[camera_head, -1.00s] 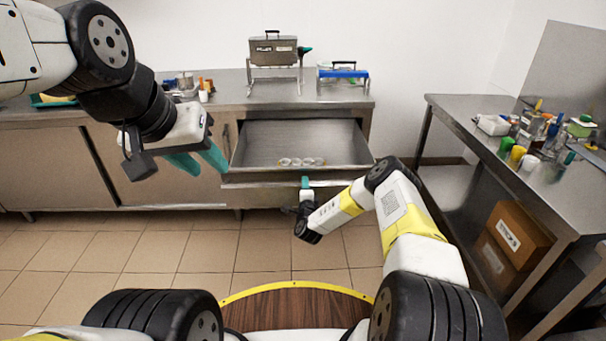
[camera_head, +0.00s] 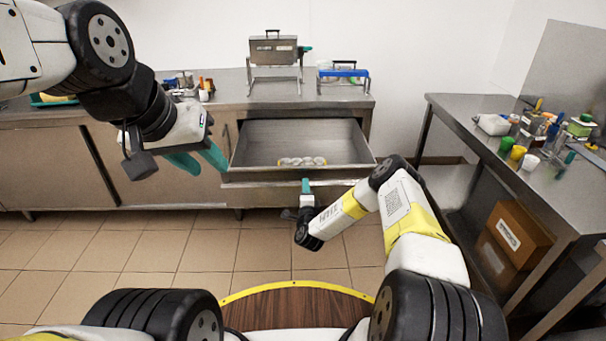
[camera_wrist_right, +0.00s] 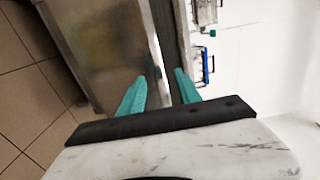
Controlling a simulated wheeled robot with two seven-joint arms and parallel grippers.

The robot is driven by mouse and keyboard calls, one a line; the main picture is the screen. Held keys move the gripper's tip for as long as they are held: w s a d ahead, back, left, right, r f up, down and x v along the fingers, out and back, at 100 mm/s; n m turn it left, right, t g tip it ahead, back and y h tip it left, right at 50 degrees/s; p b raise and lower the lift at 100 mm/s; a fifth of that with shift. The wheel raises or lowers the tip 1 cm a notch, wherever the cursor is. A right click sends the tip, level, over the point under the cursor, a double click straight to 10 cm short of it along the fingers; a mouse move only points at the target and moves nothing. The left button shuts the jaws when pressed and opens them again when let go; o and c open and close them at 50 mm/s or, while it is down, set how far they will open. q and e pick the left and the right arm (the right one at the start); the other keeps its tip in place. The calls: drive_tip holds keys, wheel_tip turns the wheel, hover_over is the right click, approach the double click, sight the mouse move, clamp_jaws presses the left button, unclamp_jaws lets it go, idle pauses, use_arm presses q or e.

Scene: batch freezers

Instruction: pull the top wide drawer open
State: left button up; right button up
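The top wide drawer (camera_head: 250,152) of the steel counter stands pulled out in the head view, its inside open to view. Several small round pale items lie in it near the front. My right gripper (camera_head: 306,187) is at the middle of the drawer's front. In the right wrist view my right gripper (camera_wrist_right: 160,82) has its two teal fingers apart, with a metal edge running between them; I see no firm grip on it. My left gripper (camera_head: 198,160) is open and empty, left of the drawer and in front of the cabinet doors.
A metal box on a stand (camera_head: 274,52) and a blue-barred rack (camera_head: 343,74) stand on the counter. A side table (camera_head: 490,150) at the right carries cups and bottles, with cardboard boxes (camera_head: 518,235) below. Tiled floor in front of the drawer is clear.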

drive_tip(key=shift+s, duration=2.35)
drive_tip(key=w+a+r+n+g+y, duration=0.1)
drive_tip(key=w+r+n+g+y, duration=0.15)
drive_tip(key=r+n, duration=0.45)
drive_tip(key=w+a+r+n+g+y, duration=0.1)
drive_tip(key=w+r+n+y, duration=0.15)
drive_tip(key=r, duration=0.85)
drive_tip(key=s+d+r+n+g+h, duration=0.1)
drive_tip(key=s+d+r+n+g, duration=0.2)
drive_tip(key=r, duration=0.4)
drive_tip(key=s+d+r+n, duration=0.1)
drive_tip(key=s+r+n, duration=0.1)
drive_tip(key=s+r, duration=0.45)
drive_tip(key=s+d+r+n+g+h, duration=0.1)
drive_tip(key=s+d+r, duration=0.2)
drive_tip(key=s+r, duration=0.35)
drive_tip(key=s+d+r+n+g+h, duration=0.15)
drive_tip(key=s+r, duration=0.25)
drive_tip(key=s, duration=0.6)
drive_tip(key=s+d+n+g, duration=0.1)
drive_tip(key=s+d+g, duration=0.1)
drive_tip(key=s, duration=1.7)
drive_tip(key=shift+s+d+r+n+g+y, duration=0.3)
drive_tip(key=shift+s+d+r+g+y, duration=0.05)
drive_tip(key=shift+g, duration=0.05)
